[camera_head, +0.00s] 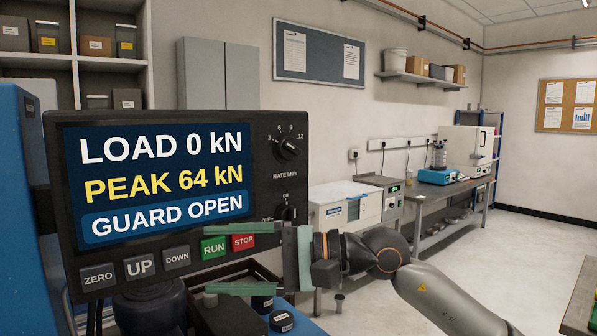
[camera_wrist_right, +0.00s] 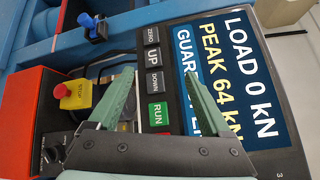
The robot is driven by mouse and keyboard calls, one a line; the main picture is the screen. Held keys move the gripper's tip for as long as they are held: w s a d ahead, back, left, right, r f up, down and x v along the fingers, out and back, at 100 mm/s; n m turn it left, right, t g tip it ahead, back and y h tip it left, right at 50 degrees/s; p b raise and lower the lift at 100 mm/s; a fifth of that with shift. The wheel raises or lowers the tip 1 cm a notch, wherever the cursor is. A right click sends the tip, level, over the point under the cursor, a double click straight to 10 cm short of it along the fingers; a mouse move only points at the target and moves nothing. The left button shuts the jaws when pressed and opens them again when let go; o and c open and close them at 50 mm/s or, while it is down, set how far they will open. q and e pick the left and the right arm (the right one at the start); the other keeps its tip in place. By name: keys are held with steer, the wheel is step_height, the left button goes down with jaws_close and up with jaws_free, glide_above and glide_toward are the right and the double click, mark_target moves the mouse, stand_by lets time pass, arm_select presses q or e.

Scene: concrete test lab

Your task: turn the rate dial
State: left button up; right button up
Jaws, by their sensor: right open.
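The rate dial (camera_head: 289,148) is a black round knob at the upper right of the dark control panel (camera_head: 263,130), with a scale from 3 to 12 and the label RATE kN/s below it. Its pointer is too small to read surely. The screen (camera_head: 160,180) reads LOAD 0 kN, PEAK 64 kN, GUARD OPEN. My right gripper (camera_head: 207,260) is open and empty, low in front of the panel near the button row, below and left of the dial. In the right wrist view its green fingers (camera_wrist_right: 158,74) are spread before the panel; the dial is not visible there. My left gripper is not in view.
An ON/OFF knob (camera_head: 287,213) sits below the dial, partly behind my gripper. RUN (camera_head: 213,247) and STOP (camera_head: 243,241) buttons are close to the upper finger. A red emergency stop (camera_wrist_right: 80,95) shows in the right wrist view. A bench (camera_head: 440,215) stands farther back.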

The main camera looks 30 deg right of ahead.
steer(key=d+r+n+t+h+b, duration=0.1)
steer(key=d+r+n+t+h, duration=0.35)
steer(key=d, duration=0.35)
steer(key=n+t+h+b, duration=0.1)
steer(key=n+t+h, duration=0.15)
steer(key=h, duration=0.55)
glide_toward(294, 149)
steer(key=shift+m+t, duration=0.3)
steer(key=shift+m, duration=0.2)
steer(key=w+p, duration=0.1)
steer(key=w, duration=0.2)
steer(key=w+p, duration=0.1)
steer(key=w, duration=0.3)
steer(key=shift+w+a+f+p, duration=0.2)
steer(key=shift+w+p, duration=0.1)
steer(key=shift+p, duration=0.1)
steer(key=shift+w, duration=0.5)
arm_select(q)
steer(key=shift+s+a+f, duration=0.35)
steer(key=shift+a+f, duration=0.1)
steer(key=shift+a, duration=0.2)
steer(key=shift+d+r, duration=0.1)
arm_select(e)
jaws_close()
